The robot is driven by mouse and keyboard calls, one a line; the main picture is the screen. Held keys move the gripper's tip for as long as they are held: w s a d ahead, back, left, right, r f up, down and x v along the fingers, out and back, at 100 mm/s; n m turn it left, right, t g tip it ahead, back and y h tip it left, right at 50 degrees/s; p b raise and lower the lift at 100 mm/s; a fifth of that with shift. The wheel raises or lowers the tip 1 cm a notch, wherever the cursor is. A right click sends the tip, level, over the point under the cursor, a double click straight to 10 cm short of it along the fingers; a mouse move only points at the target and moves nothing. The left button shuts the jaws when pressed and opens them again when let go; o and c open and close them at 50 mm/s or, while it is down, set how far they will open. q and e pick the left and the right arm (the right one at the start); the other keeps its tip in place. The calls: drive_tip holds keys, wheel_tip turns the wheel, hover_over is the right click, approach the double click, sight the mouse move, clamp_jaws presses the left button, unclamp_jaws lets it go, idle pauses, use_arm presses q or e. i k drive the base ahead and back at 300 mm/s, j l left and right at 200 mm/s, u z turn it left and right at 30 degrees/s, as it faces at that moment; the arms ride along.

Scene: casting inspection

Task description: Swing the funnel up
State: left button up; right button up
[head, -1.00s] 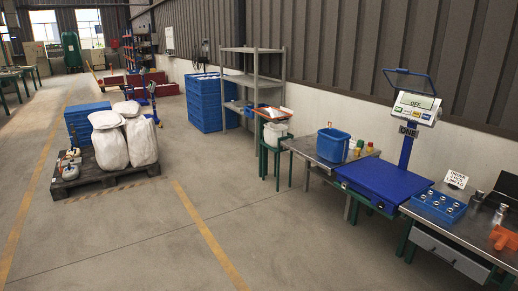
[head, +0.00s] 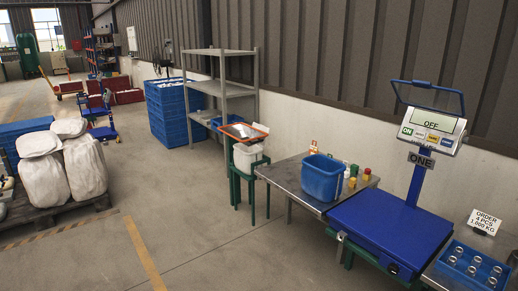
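I cannot make out a clear funnel shape in the head view. An orange-rimmed, tray-like piece (head: 262,127) lies tilted over a white bucket (head: 248,154), which stands on a green stand (head: 236,188); whether this piece is the funnel I cannot tell. A blue scale (head: 385,225) stands on the right, its display (head: 432,125) reading OFF, with a tilted blue frame (head: 458,102) above the display. Neither of my grippers is in view.
A steel table (head: 290,178) bears a blue bin (head: 322,178) and small bottles. A blue tray (head: 452,268) of metal parts sits by an order sign (head: 484,222). White sacks (head: 84,166) stand on a pallet (head: 50,215) at left. The floor between is clear.

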sight(240, 131)
drive_tip(key=i+z, duration=0.1)
drive_tip(key=i, duration=0.8)
drive_tip(key=i+j, duration=0.2)
drive_tip(key=i, duration=0.7)
drive_tip(key=i+j+z, duration=0.1)
drive_tip(key=i+z, duration=0.2)
drive_tip(key=i, duration=0.2)
drive_tip(key=i+j+z, duration=0.3)
drive_tip(key=i, duration=0.2)
drive_tip(key=i+j+z, duration=0.3)
drive_tip(key=i, duration=0.15)
